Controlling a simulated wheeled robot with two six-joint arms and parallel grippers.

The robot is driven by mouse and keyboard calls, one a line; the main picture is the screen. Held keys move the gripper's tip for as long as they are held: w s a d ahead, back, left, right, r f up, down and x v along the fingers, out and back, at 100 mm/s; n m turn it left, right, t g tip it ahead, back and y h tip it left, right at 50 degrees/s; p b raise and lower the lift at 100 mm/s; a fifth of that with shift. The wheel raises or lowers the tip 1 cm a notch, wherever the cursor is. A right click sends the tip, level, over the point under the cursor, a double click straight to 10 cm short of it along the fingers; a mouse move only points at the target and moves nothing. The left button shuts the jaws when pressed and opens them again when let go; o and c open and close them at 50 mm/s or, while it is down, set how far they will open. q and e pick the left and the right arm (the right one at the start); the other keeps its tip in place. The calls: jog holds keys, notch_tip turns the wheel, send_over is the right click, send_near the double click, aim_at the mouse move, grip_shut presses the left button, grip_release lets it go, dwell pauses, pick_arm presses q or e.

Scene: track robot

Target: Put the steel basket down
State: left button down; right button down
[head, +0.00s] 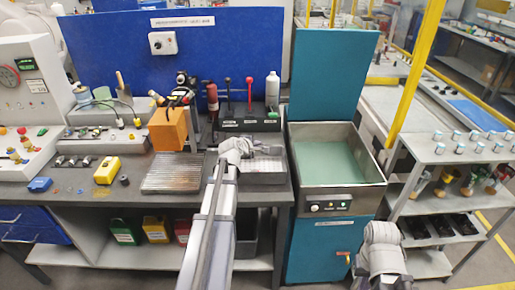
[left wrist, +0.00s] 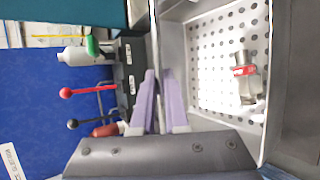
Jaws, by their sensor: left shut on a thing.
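The steel basket (head: 266,178) is at the right end of the bench, left of the teal washing machine. In the left wrist view its perforated floor (left wrist: 208,65) shows bright, with a metal part with a red band (left wrist: 246,78) lying inside. My left gripper (head: 268,150) is at the basket's far side. In the left wrist view, its fingers (left wrist: 160,103) are closed at the basket's rim. I cannot tell whether the basket touches the bench top. Part of my right arm shows at the lower right, but its fingertips do not show.
The washing machine's open tank (head: 335,165) holds greenish liquid, with its lid raised behind. A ribbed metal tray (head: 172,174) and an orange block (head: 168,130) are left of the basket. Bottles and levers (head: 248,95) stand behind it. A shelf rack (head: 455,150) is right.

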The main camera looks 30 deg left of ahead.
pick_arm(q)
jog(key=shift+f, duration=0.1)
jog(key=c, duration=0.9)
grip_release()
jog(key=shift+s+r, duration=0.1)
jog(key=shift+r, duration=0.15)
jog(key=p+v, duration=0.6)
jog(key=v, duration=0.5)
jog(key=shift+s+r, duration=0.2)
jog(key=shift+s, duration=0.15)
